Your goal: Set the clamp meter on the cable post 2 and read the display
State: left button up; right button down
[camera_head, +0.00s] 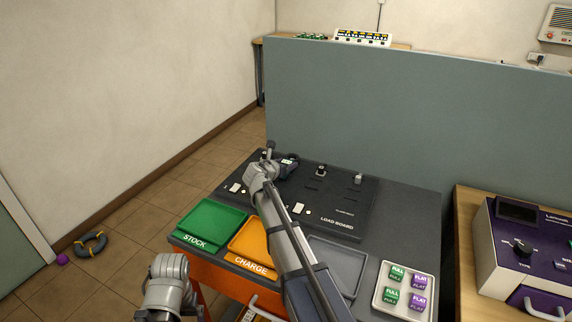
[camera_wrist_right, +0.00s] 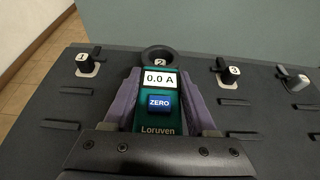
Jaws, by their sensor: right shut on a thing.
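The clamp meter (camera_wrist_right: 142,122) is teal with a blue ZERO button. Its lit display (camera_wrist_right: 159,79) reads 0.0 A. My right gripper (camera_wrist_right: 163,112) is shut on it, with a purple finger along each side. The meter's dark ring (camera_wrist_right: 158,51) lies over the spot marked 2, and the 2 label shows inside it. I cannot tell whether cable post 2 stands inside the ring. In the head view my right gripper (camera_head: 287,165) is at the back of the load board, partly hidden by my wrist. Only a link of my left arm shows; its gripper is out of frame.
On the load board (camera_head: 342,211), post 1 (camera_wrist_right: 88,64) stands left and post 3 (camera_wrist_right: 230,71) right of the ring. A STOCK tray (camera_head: 211,222), a CHARGE tray (camera_head: 252,237) and a grey tray (camera_head: 343,256) lie in front. A partition (camera_head: 400,110) rises behind.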

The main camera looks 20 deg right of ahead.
jog(key=shift+f+b, duration=0.5)
jog(key=shift+c, duration=2.4)
grip_release()
jog(key=shift+p+v, duration=2.15)
jog(key=shift+v, duration=3.35)
